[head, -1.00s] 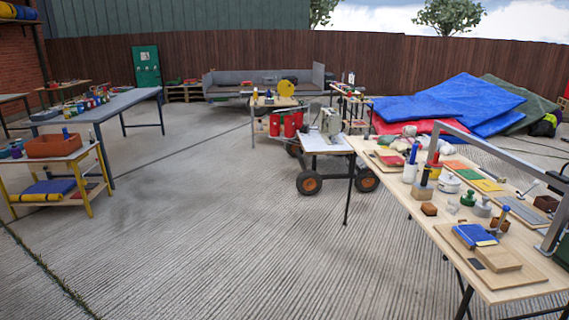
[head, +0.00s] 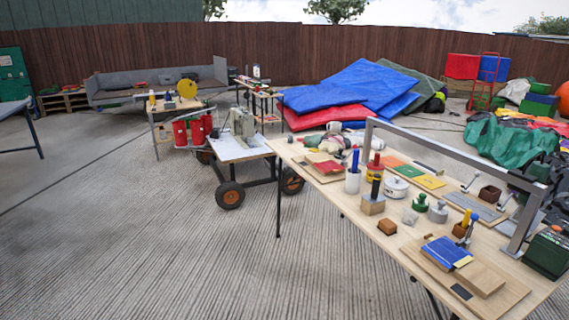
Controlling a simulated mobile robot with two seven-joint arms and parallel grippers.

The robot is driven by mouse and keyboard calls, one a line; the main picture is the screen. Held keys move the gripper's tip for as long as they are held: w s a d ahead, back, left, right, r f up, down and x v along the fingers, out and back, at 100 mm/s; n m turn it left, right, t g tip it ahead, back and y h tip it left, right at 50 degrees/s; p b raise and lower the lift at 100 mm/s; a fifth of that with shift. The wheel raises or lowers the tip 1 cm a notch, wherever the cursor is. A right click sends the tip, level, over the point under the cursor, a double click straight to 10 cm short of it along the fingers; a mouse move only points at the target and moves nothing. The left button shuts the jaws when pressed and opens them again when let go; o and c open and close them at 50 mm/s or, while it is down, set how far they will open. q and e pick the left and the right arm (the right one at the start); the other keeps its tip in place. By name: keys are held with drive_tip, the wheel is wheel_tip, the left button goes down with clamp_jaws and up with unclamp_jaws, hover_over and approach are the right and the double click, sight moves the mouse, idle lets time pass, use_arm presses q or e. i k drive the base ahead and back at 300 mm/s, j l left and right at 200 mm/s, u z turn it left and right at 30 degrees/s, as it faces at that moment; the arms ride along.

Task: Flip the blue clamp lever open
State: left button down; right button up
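A wooden worktable (head: 345,215) stands at the right with many small items on it. A blue pad (head: 445,252) lies on a wooden board at the near edge. Neither of my grippers is in view.
A grey metal frame (head: 455,150) arches over the table. A dark green box (head: 548,253) sits at its right end. A wheeled cart (head: 236,152) with a sewing machine stands left of the table. The concrete floor (head: 150,250) at the front left is clear.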

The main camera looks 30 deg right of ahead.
sight(474, 217)
drive_tip(key=i+u, duration=0.1)
drive_tip(key=i, duration=0.95)
drive_tip(key=u, duration=8)
